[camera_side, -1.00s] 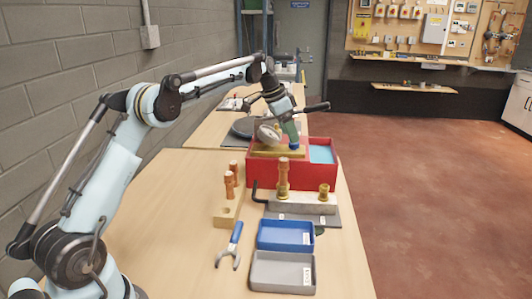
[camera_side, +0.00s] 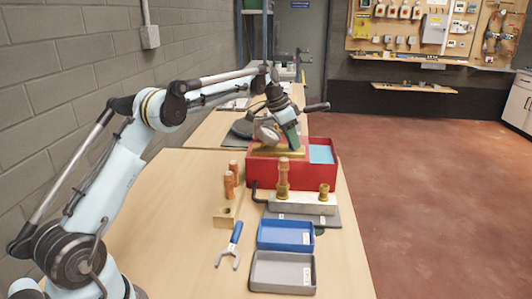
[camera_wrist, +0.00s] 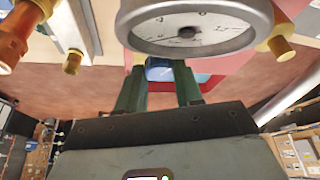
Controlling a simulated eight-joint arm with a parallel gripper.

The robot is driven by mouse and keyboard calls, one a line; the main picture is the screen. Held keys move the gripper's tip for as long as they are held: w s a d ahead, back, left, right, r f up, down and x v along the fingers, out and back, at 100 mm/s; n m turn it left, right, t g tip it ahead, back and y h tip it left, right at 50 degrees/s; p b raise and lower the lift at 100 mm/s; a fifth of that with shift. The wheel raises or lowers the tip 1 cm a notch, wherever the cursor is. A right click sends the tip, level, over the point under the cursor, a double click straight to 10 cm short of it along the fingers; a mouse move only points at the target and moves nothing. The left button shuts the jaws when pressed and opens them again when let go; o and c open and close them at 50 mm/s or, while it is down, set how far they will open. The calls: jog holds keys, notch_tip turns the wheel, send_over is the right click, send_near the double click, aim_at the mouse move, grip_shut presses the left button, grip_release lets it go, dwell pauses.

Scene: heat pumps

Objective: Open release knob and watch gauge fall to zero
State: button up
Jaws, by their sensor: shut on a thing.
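A red box-shaped pump unit (camera_side: 292,178) with a brass bar across it stands on the bench. Its round gauge (camera_side: 266,133) sits beside my gripper (camera_side: 296,143). In the wrist view the gauge (camera_wrist: 195,28) is large and cut off at the top; its pale face is seen at a steep slant, so I cannot read it. A blue knob (camera_wrist: 159,69) lies between the green fingers of my gripper (camera_wrist: 158,80), which are shut on it. In the side view the fingers hide the knob.
The open part of the red unit holds light blue water (camera_side: 321,153). The bench's left is clear.

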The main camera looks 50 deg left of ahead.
jog(key=shift+n+y, duration=0.3)
jog(key=shift+n, duration=0.5)
jog(key=o, duration=1)
jog(key=shift+o, duration=0.2)
jog(key=v, duration=1.2)
jog(key=shift+s, duration=0.2)
jog(key=shift+c, duration=0.2)
